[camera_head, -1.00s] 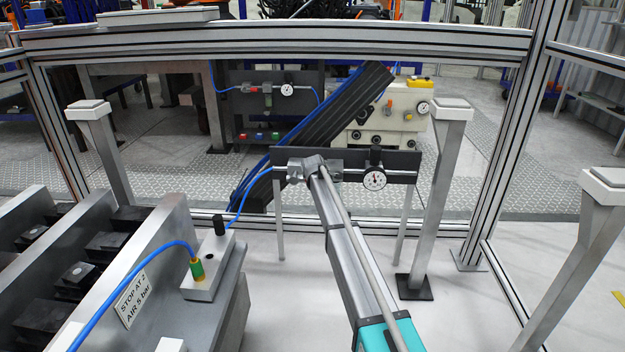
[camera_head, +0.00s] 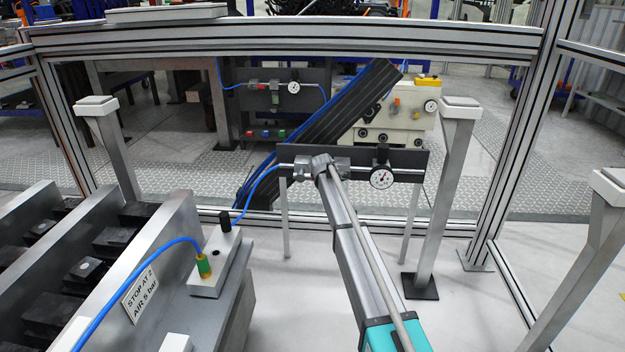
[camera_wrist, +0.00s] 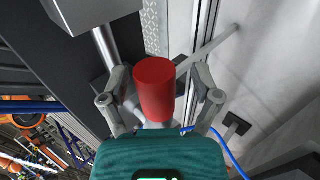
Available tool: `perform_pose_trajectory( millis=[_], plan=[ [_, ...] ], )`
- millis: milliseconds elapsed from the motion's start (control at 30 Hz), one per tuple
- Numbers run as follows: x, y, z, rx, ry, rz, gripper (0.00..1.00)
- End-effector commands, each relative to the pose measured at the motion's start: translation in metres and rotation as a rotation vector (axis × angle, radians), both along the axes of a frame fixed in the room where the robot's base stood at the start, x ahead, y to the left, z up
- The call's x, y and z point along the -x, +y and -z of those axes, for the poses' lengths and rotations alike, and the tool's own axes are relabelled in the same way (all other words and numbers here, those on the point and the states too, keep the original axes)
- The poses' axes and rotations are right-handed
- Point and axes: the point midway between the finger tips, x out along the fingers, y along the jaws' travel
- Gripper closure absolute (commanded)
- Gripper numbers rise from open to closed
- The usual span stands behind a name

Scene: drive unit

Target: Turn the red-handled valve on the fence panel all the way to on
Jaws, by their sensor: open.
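The valve's red handle (camera_wrist: 155,88), a cylinder, stands between the two fingers of my gripper (camera_wrist: 163,78) in the wrist view. The fingers are apart, one on each side of the handle. I cannot tell whether either touches it. The dark panel (camera_head: 408,161) is in front of the fence in the head view, with grey pipe fittings (camera_head: 342,168) and a round gauge (camera_head: 382,178).
A blue hose (camera_head: 262,187) runs from the panel's left end down to a block with a black knob (camera_head: 225,221). A grey post (camera_head: 446,190) stands to the right of the panel. The aluminium fence frame (camera_head: 290,39) surrounds the area. Pale floor (camera_head: 300,300) is open below.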

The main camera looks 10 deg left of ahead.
Motion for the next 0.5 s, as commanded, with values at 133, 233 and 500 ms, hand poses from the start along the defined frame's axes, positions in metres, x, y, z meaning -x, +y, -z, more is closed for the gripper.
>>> perform_pose_trajectory(
  millis=[133, 233, 500],
  plan=[
    [0.001, 0.001, -0.001, -0.006, 0.001, 0.001, 0.19],
    [0.004, -0.006, -0.001, -0.025, 0.009, 0.022, 0.19],
    [0.056, -0.062, 0.008, -0.105, 0.096, 0.167, 0.19]
  ],
)
